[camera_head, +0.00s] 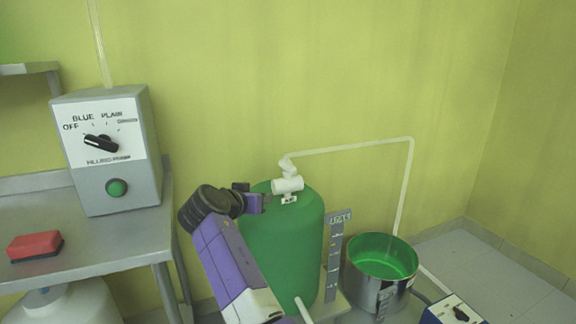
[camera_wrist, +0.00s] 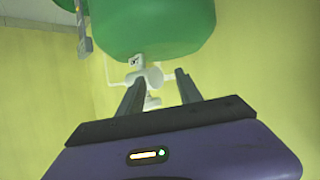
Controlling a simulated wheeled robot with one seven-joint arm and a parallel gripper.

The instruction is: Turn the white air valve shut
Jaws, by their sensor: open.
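The white air valve (camera_head: 288,184) sits on top of the green tank (camera_head: 285,245), with a white pipe (camera_head: 350,147) leading from it. In the wrist view the valve (camera_wrist: 152,76) shows between and just beyond the fingertips, with the green tank (camera_wrist: 150,28) above it in the picture. My gripper (camera_head: 256,202) is at the left of the valve in the head view. My gripper (camera_wrist: 157,80) is open, with one finger on each side of the valve in the picture. I cannot tell whether either finger touches it.
A grey control box (camera_head: 110,150) with a black knob stands on a metal table (camera_head: 100,240) at the left, near a red block (camera_head: 35,247). A metal pot (camera_head: 378,290) with green inside stands right of the tank. A small switch box (camera_head: 452,310) is at the bottom right.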

